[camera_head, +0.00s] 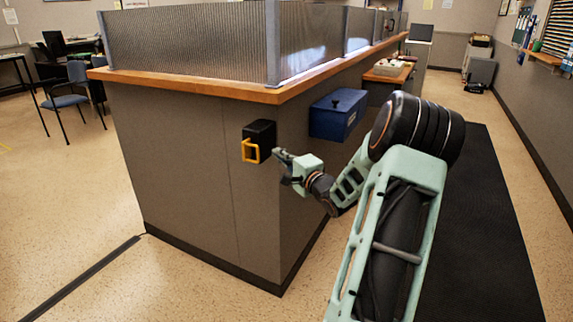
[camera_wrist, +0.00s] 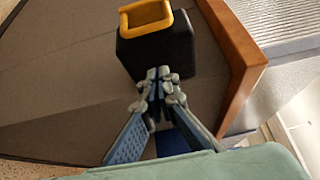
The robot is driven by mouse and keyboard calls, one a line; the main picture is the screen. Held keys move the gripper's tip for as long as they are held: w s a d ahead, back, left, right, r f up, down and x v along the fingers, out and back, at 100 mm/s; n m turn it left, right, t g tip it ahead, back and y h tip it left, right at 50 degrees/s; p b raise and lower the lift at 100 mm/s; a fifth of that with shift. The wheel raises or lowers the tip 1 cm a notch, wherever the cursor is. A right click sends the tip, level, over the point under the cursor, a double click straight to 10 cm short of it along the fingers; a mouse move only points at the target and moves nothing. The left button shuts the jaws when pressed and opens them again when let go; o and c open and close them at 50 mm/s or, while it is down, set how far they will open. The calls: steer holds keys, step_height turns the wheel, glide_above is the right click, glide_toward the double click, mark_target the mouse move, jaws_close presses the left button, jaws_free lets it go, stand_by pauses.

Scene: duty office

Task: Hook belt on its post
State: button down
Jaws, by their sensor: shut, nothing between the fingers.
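A black box (camera_head: 260,135) is mounted on the side of the counter near its corner. A yellow square loop (camera_head: 251,151) sticks out from its front. In the wrist view the black box (camera_wrist: 160,48) and the yellow loop (camera_wrist: 146,16) are at the top, beyond the fingertips. My gripper (camera_head: 277,153) is just right of the loop in the head view. In the wrist view my gripper (camera_wrist: 160,74) has its fingertips together, overlapping the box's lower edge in the picture. It is empty; whether it touches the box cannot be told. I cannot make out a stretched belt or separate post.
The counter (camera_head: 190,80) has a wooden top edge and ribbed screens above. A blue box (camera_head: 338,114) is on the counter's side, just beyond my gripper. A black floor mat (camera_head: 485,220) runs along the right.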

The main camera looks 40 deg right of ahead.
steer(key=w, duration=0.3)
steer(key=shift+w+d+f+b, duration=0.1)
steer(key=shift+w+d+b, duration=0.05)
steer(key=shift+b, duration=0.15)
steer(key=shift+s+a+b, duration=0.15)
steer(key=shift+s+a, duration=0.1)
steer(key=shift+a, duration=0.35)
steer(key=shift+s+a+b, duration=0.15)
steer(key=shift+s+a, duration=0.05)
steer(key=shift+a, duration=0.4)
steer(key=shift+s+a, duration=0.15)
steer(key=shift+a, duration=0.55)
steer(key=shift+a, duration=0.1)
